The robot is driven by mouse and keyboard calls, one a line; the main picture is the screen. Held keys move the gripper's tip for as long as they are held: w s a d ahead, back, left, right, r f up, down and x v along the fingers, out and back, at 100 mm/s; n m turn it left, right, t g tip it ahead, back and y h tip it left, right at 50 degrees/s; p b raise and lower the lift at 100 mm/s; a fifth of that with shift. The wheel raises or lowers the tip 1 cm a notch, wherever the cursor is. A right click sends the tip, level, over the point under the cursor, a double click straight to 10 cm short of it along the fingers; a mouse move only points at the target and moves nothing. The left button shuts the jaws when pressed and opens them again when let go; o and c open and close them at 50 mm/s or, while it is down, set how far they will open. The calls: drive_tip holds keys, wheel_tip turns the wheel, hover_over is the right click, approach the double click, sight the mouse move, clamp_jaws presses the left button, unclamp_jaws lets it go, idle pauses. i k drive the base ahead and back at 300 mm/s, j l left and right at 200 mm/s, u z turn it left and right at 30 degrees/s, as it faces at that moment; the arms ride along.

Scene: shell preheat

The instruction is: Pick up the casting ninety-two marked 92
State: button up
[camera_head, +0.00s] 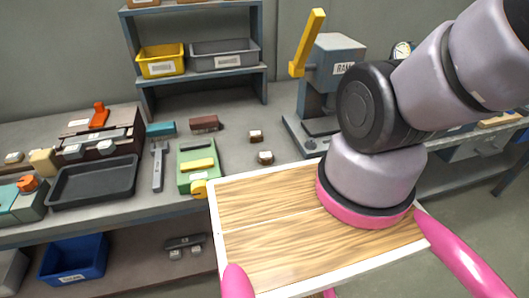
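Two small dark brown blocks with pale tops, possibly castings, sit apart on the grey bench: one farther back (256,136) and one nearer (265,157). I cannot read a 92 on either, so I cannot tell which thing is the casting ninety-two. Similar small pieces lie at the bench's left, such as a grey one (105,147) and one at the far left (14,157). My gripper is out of the picture. Only thick lilac and black links of my arm show at the right.
A black tray (92,183), a caliper-like tool (158,166) and a green block (198,163) lie on the bench. A press with a yellow lever (334,65) stands behind. A shelf (196,76) holds yellow and grey bins. A blue bin (73,258) sits below.

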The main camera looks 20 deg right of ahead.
sight(253, 137)
drive_tip(key=z, duration=0.65)
drive_tip(key=k+j+z, duration=0.15)
drive_tip(key=z, duration=0.35)
drive_tip(key=k+j+z, duration=0.25)
drive_tip(key=z, duration=0.2)
drive_tip(key=k+j+z, duration=0.1)
drive_tip(key=z, duration=0.4)
drive_tip(key=k+j, duration=0.1)
drive_tip(key=j, duration=0.15)
drive_tip(key=k+j, duration=0.15)
drive_tip(key=i+j, duration=0.1)
drive_tip(key=j, duration=0.15)
